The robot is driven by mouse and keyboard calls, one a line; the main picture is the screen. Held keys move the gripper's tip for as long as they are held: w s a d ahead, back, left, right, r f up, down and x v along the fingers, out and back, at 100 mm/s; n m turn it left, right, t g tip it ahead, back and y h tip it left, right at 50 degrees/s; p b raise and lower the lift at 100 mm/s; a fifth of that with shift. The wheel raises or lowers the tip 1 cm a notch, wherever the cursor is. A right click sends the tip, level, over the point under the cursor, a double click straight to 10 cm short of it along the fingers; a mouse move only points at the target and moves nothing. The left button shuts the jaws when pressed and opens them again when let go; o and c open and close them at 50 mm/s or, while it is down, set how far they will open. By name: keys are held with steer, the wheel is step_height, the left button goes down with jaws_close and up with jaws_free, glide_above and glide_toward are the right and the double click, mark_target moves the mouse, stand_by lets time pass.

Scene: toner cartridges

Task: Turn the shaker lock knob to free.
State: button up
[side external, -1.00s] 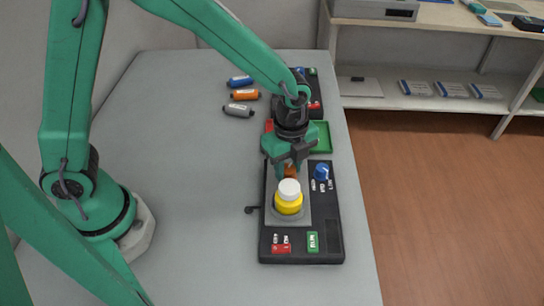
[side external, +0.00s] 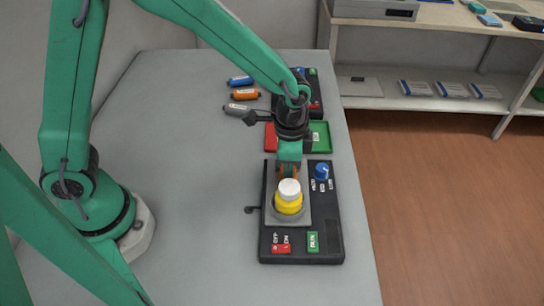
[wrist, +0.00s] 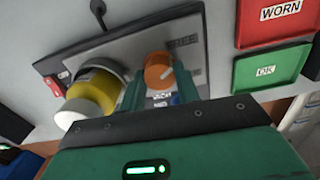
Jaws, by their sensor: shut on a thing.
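The shaker lock knob is the orange knob (wrist: 158,70) on the dark shaker panel (wrist: 95,40). My gripper (wrist: 157,82) is shut on it, one green finger on each side in the wrist view. A pale mark on the knob points to the right side in that view, between the printed FREE at upper right and the lock label below. In the side view, my gripper (side external: 289,168) points straight down at the panel and mostly hides the knob.
A blue knob (side external: 321,171) is on the panel's right, with a red switch (side external: 281,248) and green button (side external: 313,242) in front. Behind are a red tray (wrist: 277,20) and green tray (wrist: 270,67). Several cartridges (side external: 245,95) lie at the back left.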

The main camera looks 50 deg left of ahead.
steer(key=shift+n, duration=1.6)
